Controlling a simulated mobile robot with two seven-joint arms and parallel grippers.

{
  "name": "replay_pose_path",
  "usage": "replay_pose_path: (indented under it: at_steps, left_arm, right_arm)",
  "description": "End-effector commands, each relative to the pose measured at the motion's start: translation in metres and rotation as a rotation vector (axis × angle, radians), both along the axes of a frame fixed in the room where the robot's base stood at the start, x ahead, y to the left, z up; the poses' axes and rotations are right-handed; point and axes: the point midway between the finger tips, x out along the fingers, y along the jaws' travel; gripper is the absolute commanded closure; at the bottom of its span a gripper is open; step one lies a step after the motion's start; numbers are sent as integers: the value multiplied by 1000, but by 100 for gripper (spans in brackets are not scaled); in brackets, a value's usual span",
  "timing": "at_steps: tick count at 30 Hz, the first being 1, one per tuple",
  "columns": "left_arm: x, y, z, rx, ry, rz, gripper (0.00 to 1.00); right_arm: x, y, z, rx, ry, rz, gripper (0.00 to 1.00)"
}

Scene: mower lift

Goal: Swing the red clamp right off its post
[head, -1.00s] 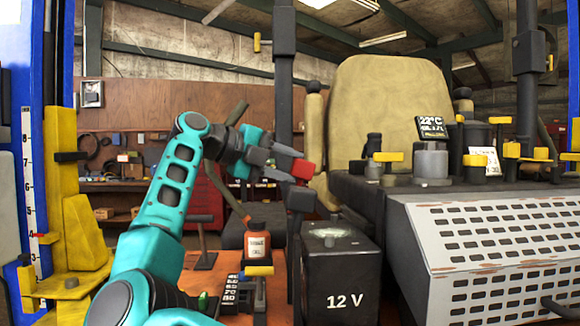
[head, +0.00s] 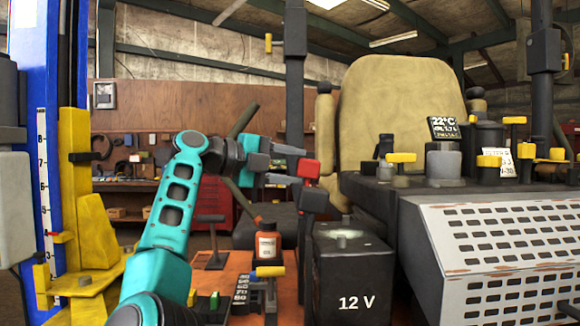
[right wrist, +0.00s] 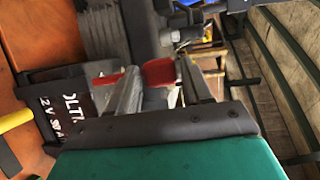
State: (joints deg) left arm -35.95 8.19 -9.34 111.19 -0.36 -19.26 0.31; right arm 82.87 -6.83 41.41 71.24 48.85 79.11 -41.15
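The red clamp (head: 309,168) sits at the top of a short dark post (head: 315,201) behind the 12 V battery (head: 352,275). My right gripper (head: 301,166) reaches it from the left in the head view, its two grey fingers apart, one above the other, with the tips at the clamp. In the right wrist view, a red part of the clamp (right wrist: 160,72) shows between the open fingers (right wrist: 157,75), and more red shows left of the left finger. I cannot tell whether the fingers touch it. My left gripper is not in view.
A tall dark pole (head: 295,80) rises just behind the clamp, and a tan seat (head: 385,110) stands behind. An orange bottle (head: 268,245) stands left of the battery. A perforated grey panel (head: 500,245) fills the right. A yellow and blue lift column (head: 75,180) is at left.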

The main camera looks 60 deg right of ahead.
Motion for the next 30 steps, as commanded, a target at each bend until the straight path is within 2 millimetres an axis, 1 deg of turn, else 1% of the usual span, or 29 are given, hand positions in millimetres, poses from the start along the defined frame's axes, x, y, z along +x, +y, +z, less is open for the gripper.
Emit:
replay_pose_path:
  at_steps: [1, 5, 12, 16, 20, 27, 30]
  left_arm:
    - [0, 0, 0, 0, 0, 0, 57]
    - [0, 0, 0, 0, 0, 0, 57]
    - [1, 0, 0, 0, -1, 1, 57]
    - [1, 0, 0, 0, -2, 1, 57]
    - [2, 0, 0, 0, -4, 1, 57]
    - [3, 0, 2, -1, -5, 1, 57]
    - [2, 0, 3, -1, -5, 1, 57]
  right_arm:
    - [0, 0, 0, 1, 0, 0, 46]
    - [0, 0, -1, 2, -2, -1, 34]
    - [0, 1, -1, 4, -3, -2, 34]
    - [5, 9, 1, 3, -2, 1, 34]
    - [16, 29, 4, 3, -1, 4, 34]
    - [42, 76, 13, 3, -1, 3, 34]
    - [50, 92, 16, 1, -2, 2, 34]
